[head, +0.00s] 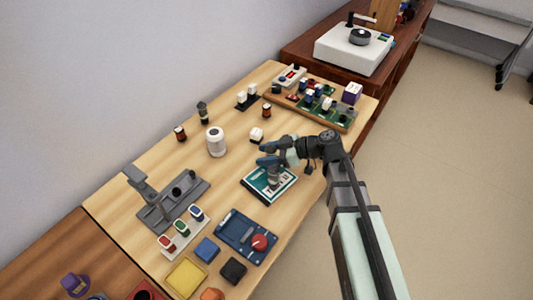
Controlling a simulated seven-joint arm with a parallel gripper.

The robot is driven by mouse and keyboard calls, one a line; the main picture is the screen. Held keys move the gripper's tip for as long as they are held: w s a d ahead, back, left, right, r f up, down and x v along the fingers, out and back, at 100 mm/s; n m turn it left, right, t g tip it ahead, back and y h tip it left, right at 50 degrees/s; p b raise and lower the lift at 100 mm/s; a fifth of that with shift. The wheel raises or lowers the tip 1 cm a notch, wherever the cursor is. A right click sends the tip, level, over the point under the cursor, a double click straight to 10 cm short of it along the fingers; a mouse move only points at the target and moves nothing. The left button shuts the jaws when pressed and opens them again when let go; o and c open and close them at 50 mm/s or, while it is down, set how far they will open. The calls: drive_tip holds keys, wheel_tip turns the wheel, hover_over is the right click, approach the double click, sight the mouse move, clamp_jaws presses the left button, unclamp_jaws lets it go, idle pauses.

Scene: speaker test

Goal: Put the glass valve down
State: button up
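My gripper (268,160) is over the right middle of the wooden table, just above a teal and white tester or box (258,192). A small grey shape (274,179) shows below the fingers, against the box top. I cannot tell whether it is the glass valve, part of my gripper or part of the box. The fingers are small and overlap, so whether they are open, shut or holding something is unclear. I cannot pick out the glass valve with certainty anywhere in view.
A white canister (216,142), a dark bottle (203,112) and small amber jars (180,133) stand behind, to the left. A grey stand (184,201) is at left. A blue panel with a red knob (245,235) lies in front. A board tray (347,125) is at back right.

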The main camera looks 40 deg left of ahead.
drive_tip(key=shift+o, duration=1.4)
drive_tip(key=shift+r, duration=0.15)
drive_tip(key=v, duration=1.2)
